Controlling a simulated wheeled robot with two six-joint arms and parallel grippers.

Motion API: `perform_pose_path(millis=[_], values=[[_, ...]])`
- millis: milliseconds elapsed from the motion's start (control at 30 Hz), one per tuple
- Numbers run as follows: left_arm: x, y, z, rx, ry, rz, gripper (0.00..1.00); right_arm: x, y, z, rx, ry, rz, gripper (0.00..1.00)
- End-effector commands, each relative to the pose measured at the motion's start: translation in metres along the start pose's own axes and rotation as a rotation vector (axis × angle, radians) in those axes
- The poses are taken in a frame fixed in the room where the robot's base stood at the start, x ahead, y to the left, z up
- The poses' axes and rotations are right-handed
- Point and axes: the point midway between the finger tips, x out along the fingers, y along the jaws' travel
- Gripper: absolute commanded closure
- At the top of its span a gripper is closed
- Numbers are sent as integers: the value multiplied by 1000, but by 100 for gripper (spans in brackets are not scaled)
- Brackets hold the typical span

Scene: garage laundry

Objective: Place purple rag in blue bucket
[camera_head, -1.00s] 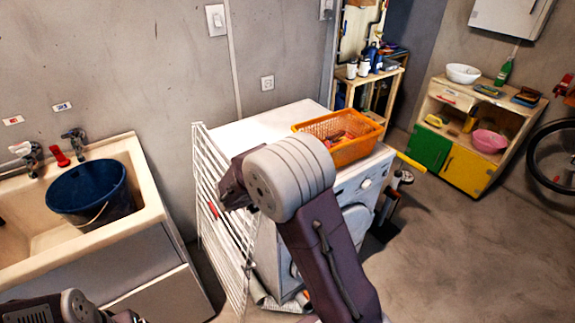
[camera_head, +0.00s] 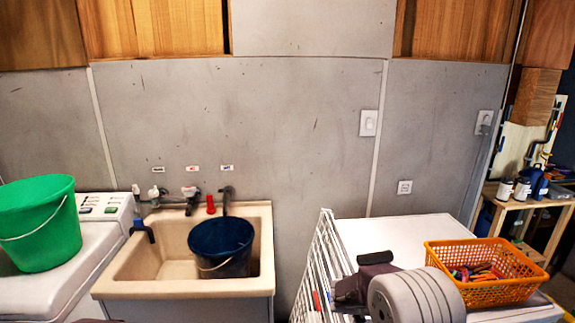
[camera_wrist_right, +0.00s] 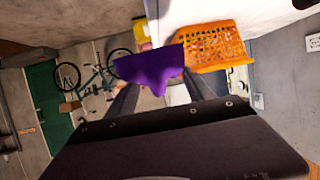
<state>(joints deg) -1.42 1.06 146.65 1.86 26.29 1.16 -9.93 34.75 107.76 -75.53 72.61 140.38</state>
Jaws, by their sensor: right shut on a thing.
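The purple rag (camera_wrist_right: 152,68) hangs from my right gripper (camera_wrist_right: 165,88) in the right wrist view; the gripper is shut on it. In the head view the right arm is at the bottom right, in front of the white machine, and the rag cannot be made out there. The blue bucket (camera_head: 221,244) stands upright in the beige sink, left of my right arm, with its wire handle hanging at the front. The left gripper is not in view.
The sink (camera_head: 130,262) has a raised rim and taps behind it. A white drying rack (camera_head: 322,262) stands between sink and right arm. An orange basket (camera_head: 480,290) of pegs sits on the white machine (camera_head: 390,232). A green bucket (camera_head: 38,225) stands on another machine at left.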

Motion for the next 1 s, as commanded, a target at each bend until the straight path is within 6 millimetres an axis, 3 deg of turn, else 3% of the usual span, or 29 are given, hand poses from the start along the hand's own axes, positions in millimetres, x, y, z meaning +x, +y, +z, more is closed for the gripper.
perform_pose_path(millis=[200,400,700,900,1000], values=[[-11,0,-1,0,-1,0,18,13,-45,22,0,0,1,79],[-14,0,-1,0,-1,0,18,21,-72,37,1,-1,1,79],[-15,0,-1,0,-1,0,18,24,-82,41,0,0,1,79],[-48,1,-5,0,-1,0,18,11,-82,10,0,0,0,79],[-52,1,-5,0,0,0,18,10,-81,7,0,0,1,79]])
